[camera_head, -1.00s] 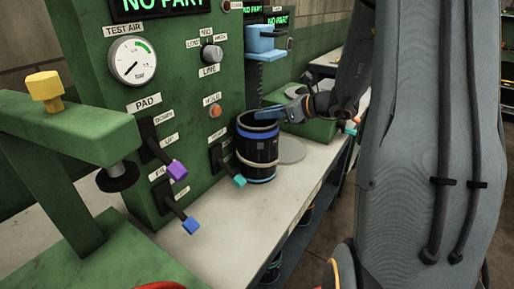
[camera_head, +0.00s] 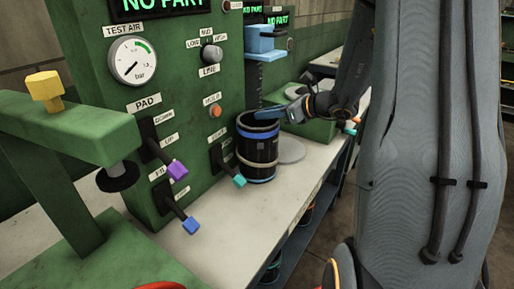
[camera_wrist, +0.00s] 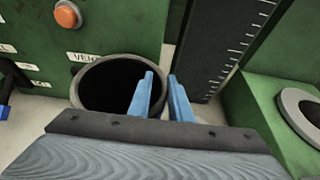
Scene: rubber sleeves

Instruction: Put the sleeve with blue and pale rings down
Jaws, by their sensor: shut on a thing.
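The sleeve (camera_head: 258,160) is a black, upright, open-topped cylinder with blue rings near its top and bottom and a pale ring around its middle. It stands at the bench top (camera_head: 235,225) beside the green machine; I cannot tell if a thin gap is under it. My gripper (camera_head: 270,112) reaches in from the right and is shut on the sleeve's rim. In the wrist view, one blue finger of my gripper (camera_wrist: 162,85) is over the dark opening and the other is outside the sleeve's wall (camera_wrist: 85,88).
The green machine (camera_head: 190,90) has levers with purple, blue and teal (camera_head: 239,181) knobs; the teal one is close to the sleeve's left side. A flat grey disc (camera_head: 292,151) lies just right of the sleeve. A green block (camera_head: 310,128) stands behind. The front bench is clear.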

